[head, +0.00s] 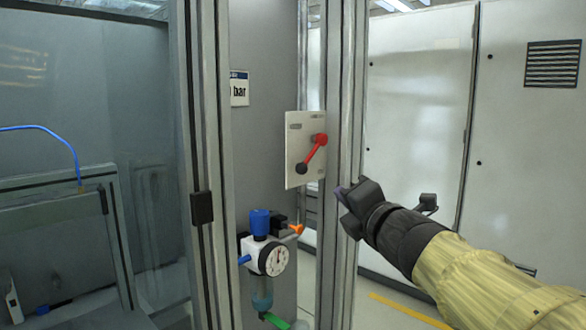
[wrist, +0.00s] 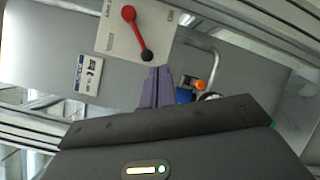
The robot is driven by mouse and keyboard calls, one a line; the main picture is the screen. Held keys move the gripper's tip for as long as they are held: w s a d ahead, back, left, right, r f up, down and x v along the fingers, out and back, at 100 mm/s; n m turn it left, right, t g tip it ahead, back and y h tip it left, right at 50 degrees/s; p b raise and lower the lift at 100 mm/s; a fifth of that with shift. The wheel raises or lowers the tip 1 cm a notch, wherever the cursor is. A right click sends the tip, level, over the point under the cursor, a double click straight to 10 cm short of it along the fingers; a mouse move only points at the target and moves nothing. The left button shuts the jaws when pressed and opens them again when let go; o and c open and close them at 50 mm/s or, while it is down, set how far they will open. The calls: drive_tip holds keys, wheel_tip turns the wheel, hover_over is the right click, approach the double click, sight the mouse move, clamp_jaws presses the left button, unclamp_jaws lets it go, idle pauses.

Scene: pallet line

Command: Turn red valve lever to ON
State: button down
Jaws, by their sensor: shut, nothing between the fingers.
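The red valve lever (head: 315,150) is on a light plate (head: 296,135) fixed at the grey post. In the head view it slants from a black round end at lower left to a red knob at upper right. It also shows in the wrist view (wrist: 137,30), with the black end nearest my fingers. My gripper (head: 342,192) is shut and empty, to the right of and a little below the plate in the head view. In the wrist view my fingertips (wrist: 157,72) lie just below the black end. I cannot tell whether they touch. The plate's markings are too small to read.
Below the plate are a pressure gauge (head: 273,260) with a blue knob (head: 260,222) and an orange handle (head: 297,229). Metal posts flank the panel. Light cabinets (head: 418,110) stand behind at right.

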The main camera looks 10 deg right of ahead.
wheel_tip(320, 180, down, 23)
drive_tip(key=d+m+g+h, duration=0.2)
drive_tip(key=m+g+h, duration=0.35)
drive_tip(key=m, duration=0.95)
drive_tip(key=s+a+f+m+g+y, duration=0.1)
drive_tip(key=s+a+f+m+g, duration=0.1)
drive_tip(key=s+f+m+g, duration=0.3)
drive_tip(key=s+a+f+m+g+y, duration=0.1)
drive_tip(key=s+a+f+m+g, duration=0.2)
drive_tip(key=s+f, duration=0.7)
wheel_tip(320, 180, down, 3)
drive_tip(key=m+g, duration=0.2)
drive_tip(key=m, duration=0.1)
drive_tip(key=shift+s, duration=0.4)
drive_tip(key=shift+w+f, duration=0.1)
drive_tip(key=shift+w, duration=0.1)
